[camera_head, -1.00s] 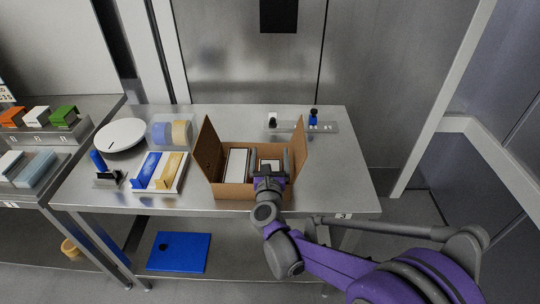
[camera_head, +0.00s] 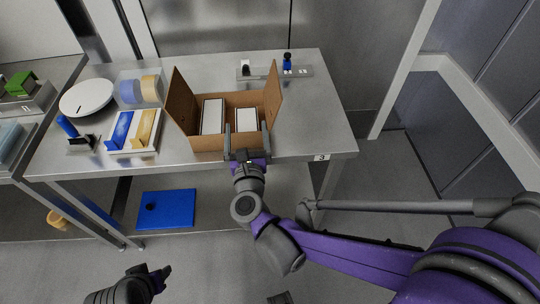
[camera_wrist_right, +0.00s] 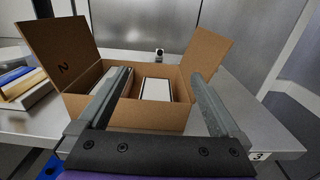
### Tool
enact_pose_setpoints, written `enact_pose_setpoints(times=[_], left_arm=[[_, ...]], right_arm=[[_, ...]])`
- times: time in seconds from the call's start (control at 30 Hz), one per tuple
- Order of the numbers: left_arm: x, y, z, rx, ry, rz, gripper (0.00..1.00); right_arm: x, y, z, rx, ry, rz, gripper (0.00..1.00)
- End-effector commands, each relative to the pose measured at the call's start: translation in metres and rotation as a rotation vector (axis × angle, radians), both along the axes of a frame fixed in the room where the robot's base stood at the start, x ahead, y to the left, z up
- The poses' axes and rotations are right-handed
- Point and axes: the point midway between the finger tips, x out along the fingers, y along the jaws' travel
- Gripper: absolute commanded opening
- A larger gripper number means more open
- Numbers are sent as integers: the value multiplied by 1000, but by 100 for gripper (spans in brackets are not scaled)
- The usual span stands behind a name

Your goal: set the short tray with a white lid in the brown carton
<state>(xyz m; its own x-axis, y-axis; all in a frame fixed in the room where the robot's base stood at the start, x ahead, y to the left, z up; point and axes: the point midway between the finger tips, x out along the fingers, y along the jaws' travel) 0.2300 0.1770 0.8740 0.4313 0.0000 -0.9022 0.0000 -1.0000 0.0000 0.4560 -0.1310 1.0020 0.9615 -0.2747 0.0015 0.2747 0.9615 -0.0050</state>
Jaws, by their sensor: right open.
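The brown carton (camera_head: 208,143) stands open on the steel table, its side flaps up. The short tray with a white lid (camera_head: 246,117) lies inside it on the right; it also shows in the right wrist view (camera_wrist_right: 155,89). A longer white-lidded tray (camera_head: 212,115) lies beside it on the left. My right gripper (camera_head: 247,130) is open and empty at the carton's near side, its fingers pointing toward the short tray.
Left of the carton on the table (camera_head: 335,140) are a white tray with blue and yellow pieces (camera_head: 133,146), a round white plate (camera_head: 86,97) and clear-boxed rolls (camera_head: 140,90). A narrow rack (camera_head: 273,72) stands behind. A blue lid or board (camera_head: 166,209) lies on the lower shelf.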

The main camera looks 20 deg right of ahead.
Motion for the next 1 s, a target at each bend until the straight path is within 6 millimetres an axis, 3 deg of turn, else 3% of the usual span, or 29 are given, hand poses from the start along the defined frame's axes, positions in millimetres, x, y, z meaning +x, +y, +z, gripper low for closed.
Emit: enact_pose_setpoints(times=[0.07, 0.17, 0.3, 0.43, 0.6, 0.77, 0.8, 1.0], left_arm=[[0, 0, 0, 0, 0, 0, 50], [0, 0, 0, 0, 0, 0, 50], [0, 0, 0, 0, 0, 0, 50], [0, 0, 0, 0, 0, 0, 50], [0, 0, 0, 0, 0, 0, 50], [0, 0, 0, 0, 0, 0, 50], [0, 0, 0, 0, 0, 0, 50], [0, 0, 0, 0, 0, 0, 50]], right_arm=[[0, 2, 4, -53, 9, 25, 100], [-2, 13, 15, -276, 46, 125, 100], [-20, 39, 17, -898, 147, 379, 100], [-61, 49, -19, -1588, 260, 679, 100], [-139, 15, -85, -2322, 374, 1144, 100], [-201, -27, -118, -2662, 404, 1549, 100], [-210, -34, -122, 2645, -393, -1584, 100], [-227, -47, -128, 2510, -357, -1587, 100]])
